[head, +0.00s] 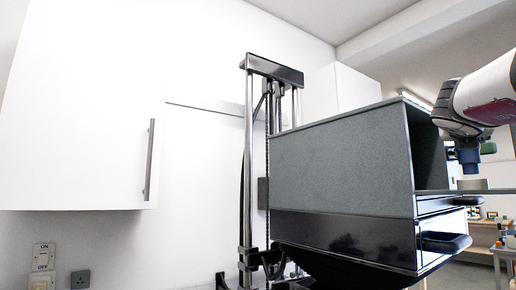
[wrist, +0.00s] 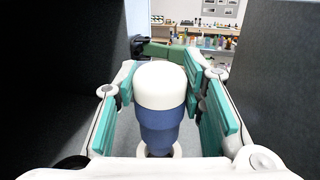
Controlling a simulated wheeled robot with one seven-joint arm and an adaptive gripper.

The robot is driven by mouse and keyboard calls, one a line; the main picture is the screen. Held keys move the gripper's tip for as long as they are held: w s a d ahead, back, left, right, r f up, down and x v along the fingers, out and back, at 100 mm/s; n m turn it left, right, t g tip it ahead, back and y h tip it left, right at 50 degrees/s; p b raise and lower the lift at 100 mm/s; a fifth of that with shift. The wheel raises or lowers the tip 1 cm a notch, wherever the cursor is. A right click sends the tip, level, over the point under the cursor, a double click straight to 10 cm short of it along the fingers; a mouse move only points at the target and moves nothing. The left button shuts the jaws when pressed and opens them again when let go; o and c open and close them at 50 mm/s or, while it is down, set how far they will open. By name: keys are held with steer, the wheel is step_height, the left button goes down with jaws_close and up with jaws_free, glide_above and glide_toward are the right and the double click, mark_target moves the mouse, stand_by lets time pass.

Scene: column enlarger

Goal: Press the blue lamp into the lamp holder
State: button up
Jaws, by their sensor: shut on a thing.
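The blue lamp (wrist: 161,125) has a white rounded top and a stepped blue body, and stands between the teal pads of my gripper (wrist: 160,88) in the wrist view. My gripper is shut on it. In the head view the lamp's blue end (head: 468,159) points down below my gripper (head: 469,147). The lamp holder (head: 472,184) is a pale short cylinder just under the lamp, with a small gap showing between them. In the wrist view a pale ring (wrist: 176,151) with a dark centre shows below the lamp, partly hidden by it.
The grey enlarger housing (head: 340,165) stands left of my gripper, on a column (head: 248,170). Dark walls (wrist: 63,70) and (wrist: 278,70) flank my gripper in the wrist view, leaving little side room. A green part (wrist: 165,51) lies beyond the lamp. A white cupboard (head: 80,100) hangs at left.

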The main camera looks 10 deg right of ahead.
steer(key=shift+f+b, duration=1.1)
steer(key=shift+f, duration=0.5)
steer(key=o, duration=1.7)
steer(key=shift+s+a, duration=0.1)
steer(key=shift+a, duration=0.05)
steer(key=shift+s+a+r, duration=0.1)
steer(key=shift+s+a, duration=0.1)
steer(key=shift+a, duration=0.1)
steer(key=shift+s+a, duration=0.15)
steer(key=shift+a, duration=0.1)
steer(key=shift+s+a, duration=0.25)
steer(key=shift+a, duration=0.05)
steer(key=shift+s+a, duration=0.15)
steer(key=shift+a, duration=0.1)
steer(key=shift+s+a, duration=0.2)
steer(key=shift+a, duration=0.1)
